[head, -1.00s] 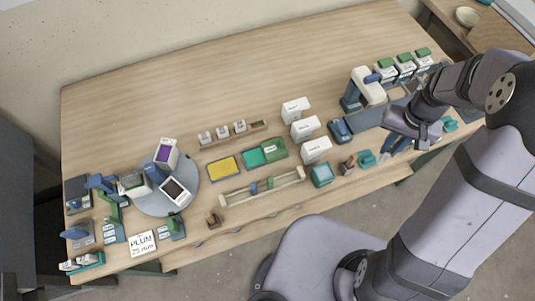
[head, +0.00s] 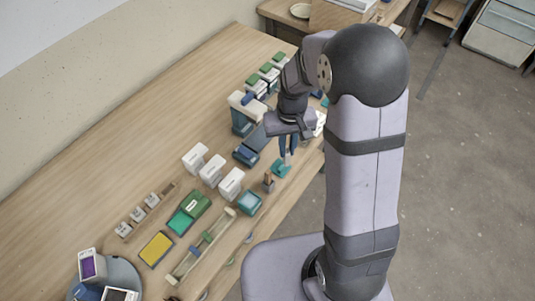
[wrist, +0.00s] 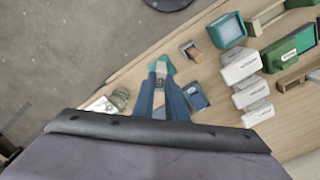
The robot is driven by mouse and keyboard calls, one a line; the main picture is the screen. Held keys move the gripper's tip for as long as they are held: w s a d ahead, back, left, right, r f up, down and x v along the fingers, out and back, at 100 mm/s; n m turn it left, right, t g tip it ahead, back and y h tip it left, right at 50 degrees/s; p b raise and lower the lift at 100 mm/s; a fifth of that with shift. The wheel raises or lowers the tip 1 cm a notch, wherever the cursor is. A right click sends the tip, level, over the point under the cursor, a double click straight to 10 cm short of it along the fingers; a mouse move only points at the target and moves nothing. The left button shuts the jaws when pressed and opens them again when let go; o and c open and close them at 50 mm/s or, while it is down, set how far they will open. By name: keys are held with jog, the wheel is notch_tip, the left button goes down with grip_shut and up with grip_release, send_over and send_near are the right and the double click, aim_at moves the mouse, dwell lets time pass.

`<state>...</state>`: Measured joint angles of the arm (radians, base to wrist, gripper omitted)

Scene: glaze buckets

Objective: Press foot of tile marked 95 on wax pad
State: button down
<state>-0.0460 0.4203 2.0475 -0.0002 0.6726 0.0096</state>
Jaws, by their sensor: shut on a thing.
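My gripper (head: 287,150) points down near the front edge of the table, with its blue fingers shut on a small pale grey tile (wrist: 161,68). Any mark on the tile is too small to read. A teal stand (head: 281,169) is just below the fingertips in the head view; it also shows behind the tile in the wrist view (wrist: 166,63). I cannot tell whether tile and stand touch. Candidates for the wax pad are a yellow pad in a dark frame (head: 156,249) and a pale-topped teal tray (head: 249,203); I cannot tell which it is.
Three white boxes (head: 212,170) stand in a row left of my gripper. A small brown block (head: 269,183) and a blue device (head: 245,155) are close by. A green-lidded box (head: 196,204) and a wooden rack (head: 205,246) lie nearer.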

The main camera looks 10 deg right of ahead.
jog(key=a+n+p, duration=0.1)
jog(key=a, duration=0.5)
jog(key=s+a+n, duration=0.1)
jog(key=a+n, duration=0.1)
jog(key=a, duration=0.4)
jog(key=a+n+p, duration=0.1)
jog(key=a, duration=0.5)
jog(key=shift+s+a+r+p, duration=0.15)
jog(key=shift+s+a+p, duration=0.15)
jog(key=shift+s+p, duration=0.05)
jog(key=s+a+n, duration=0.1)
jog(key=a, duration=0.2)
jog(key=s+a, duration=0.2)
jog(key=a, duration=0.1)
jog(key=s+a+n+p, duration=0.1)
jog(key=a, duration=0.2)
jog(key=shift+s+n, duration=0.25)
jog(key=shift+n, duration=0.05)
jog(key=n+p, duration=0.1)
jog(key=n, duration=0.1)
send_over(181, 222)
jog(key=shift+a+f, duration=0.15)
jog(key=shift+f, duration=0.3)
jog(key=shift+f, duration=0.1)
jog(key=shift+w+f+b, duration=0.1)
jog(key=shift+f+b, duration=1.8)
jog(key=shift+f, duration=0.4)
jog(key=shift+f+b, duration=0.4)
jog(key=shift+f, duration=0.2)
jog(key=shift+f, duration=0.1)
